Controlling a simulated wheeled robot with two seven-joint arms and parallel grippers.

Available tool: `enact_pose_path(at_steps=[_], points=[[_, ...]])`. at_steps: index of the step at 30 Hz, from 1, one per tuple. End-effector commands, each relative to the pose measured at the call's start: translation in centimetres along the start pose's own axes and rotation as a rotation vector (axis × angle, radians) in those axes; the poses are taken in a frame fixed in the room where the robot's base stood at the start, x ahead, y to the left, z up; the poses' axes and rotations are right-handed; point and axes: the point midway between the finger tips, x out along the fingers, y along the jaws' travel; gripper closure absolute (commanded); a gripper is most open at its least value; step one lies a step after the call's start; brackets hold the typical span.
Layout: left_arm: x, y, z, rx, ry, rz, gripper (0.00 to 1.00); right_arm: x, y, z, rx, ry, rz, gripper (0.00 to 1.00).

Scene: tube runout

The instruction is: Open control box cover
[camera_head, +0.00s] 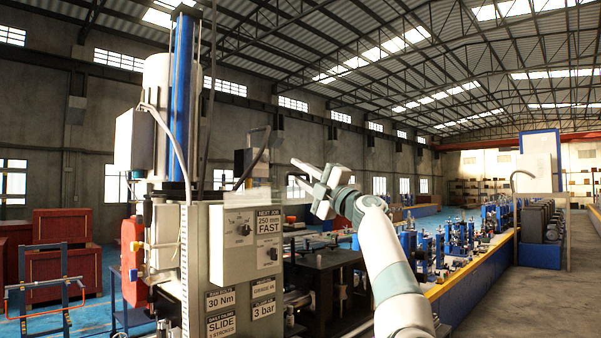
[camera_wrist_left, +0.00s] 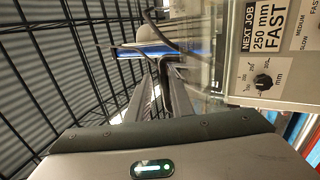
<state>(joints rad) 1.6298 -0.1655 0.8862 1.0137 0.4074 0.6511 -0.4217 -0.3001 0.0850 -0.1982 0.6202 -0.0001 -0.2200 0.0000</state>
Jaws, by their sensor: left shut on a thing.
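The control box (camera_head: 216,262) is a grey cabinet at the left of centre in the head view, with knobs and black-and-white labels. Its face also shows at the right of the left wrist view (camera_wrist_left: 286,83). A clear, see-through cover (camera_wrist_left: 208,72) lies beside the face in the wrist view, close to my fingers. It is faint in the head view, near the top of the box. My left gripper (camera_head: 306,176) is at the upper right of the box, shut on the cover's edge; the exact contact is hard to see. My right gripper is not in view.
A tall blue column (camera_head: 180,90) and cables rise above the box. A dark work table (camera_head: 325,265) stands just right of it. A long machine line (camera_head: 470,250) runs back at the right. Red crates (camera_head: 65,240) stand at the left. Open floor (camera_head: 540,300) shows at the lower right.

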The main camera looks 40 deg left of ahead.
Motion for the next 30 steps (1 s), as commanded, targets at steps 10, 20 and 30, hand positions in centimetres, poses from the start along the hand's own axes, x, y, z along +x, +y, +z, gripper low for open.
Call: enact_pose_path(at_steps=[10,20,30], points=[[-0.1,0.6,-0.3,-0.010,0.001,0.012,0.85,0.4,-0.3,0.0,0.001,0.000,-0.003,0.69],[-4.2,0.3,-0.2,-0.011,0.000,0.011,0.85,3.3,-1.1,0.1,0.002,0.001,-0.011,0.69],[-11.1,0.4,0.1,-0.007,-0.006,0.011,0.85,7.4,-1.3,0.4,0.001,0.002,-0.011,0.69]])
